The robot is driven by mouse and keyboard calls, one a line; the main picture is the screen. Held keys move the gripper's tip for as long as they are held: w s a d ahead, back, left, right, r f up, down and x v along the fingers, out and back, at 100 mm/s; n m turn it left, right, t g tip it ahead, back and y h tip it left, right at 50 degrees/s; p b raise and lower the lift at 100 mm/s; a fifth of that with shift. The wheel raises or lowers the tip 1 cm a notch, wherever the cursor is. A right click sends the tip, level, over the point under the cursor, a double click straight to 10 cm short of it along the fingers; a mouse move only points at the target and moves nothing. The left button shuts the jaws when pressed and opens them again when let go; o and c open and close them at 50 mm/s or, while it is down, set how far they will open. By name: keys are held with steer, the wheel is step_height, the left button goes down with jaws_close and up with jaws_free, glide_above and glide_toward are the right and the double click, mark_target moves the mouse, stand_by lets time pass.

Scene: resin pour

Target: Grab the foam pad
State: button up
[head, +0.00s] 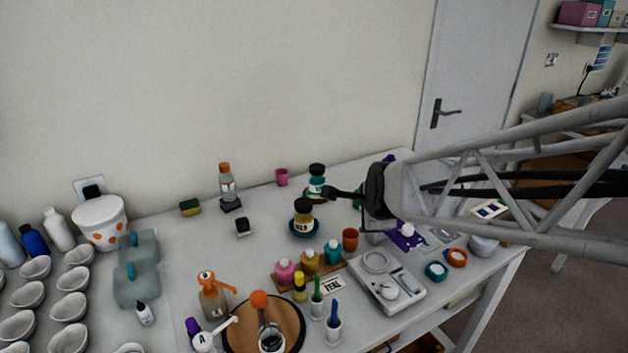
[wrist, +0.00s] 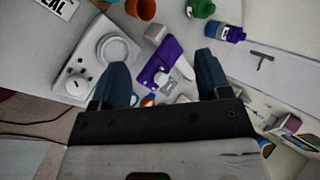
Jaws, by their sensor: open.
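No object is plainly marked as the foam pad. A small yellow and dark green sponge-like block (head: 190,207) lies near the wall in the head view, left of the clear bottle. A pale grey block (wrist: 157,33) in the wrist view stands beside the scale and the purple sheet; I cannot tell whether it is foam. My gripper (wrist: 164,76) is open, its two blue-grey fingers wide apart with nothing held between them. The purple sheet shows beyond and between the fingers. In the head view my arm reaches in from the right, and its dark end hides part of the table.
A white scale (head: 387,287) stands front right, with an orange-brown cup (head: 350,239) behind it. A purple sheet (head: 408,238) lies beneath my arm. Paint pots (head: 310,262) and bottles crowd the middle. Several white bowls (head: 28,294) fill the left. Bare table shows around the small sponge-like block.

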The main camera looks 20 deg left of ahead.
steer(key=w+a+f+m+t+y, duration=0.1)
steer(key=w+a+f+m, duration=0.2)
steer(key=a, duration=0.6)
steer(key=w+a+f+m+t+y, duration=0.15)
steer(key=a+f+m, duration=0.25)
steer(key=a, duration=0.4)
steer(key=m+y, duration=0.3)
steer(key=m, duration=0.4)
glide_toward(243, 223)
steer(key=x, duration=0.4)
steer(key=shift+s+a+f+t+h, duration=0.1)
steer(key=shift+s+f+t+h, duration=0.05)
steer(key=shift+s+t+h, duration=0.1)
steer(key=shift+w, duration=0.1)
steer(key=shift+x, duration=1.25)
steer(key=shift+w+a, duration=0.1)
steer(key=shift+w, duration=0.05)
steer(key=shift+x, duration=2.45)
steer(key=shift+c, duration=0.4)
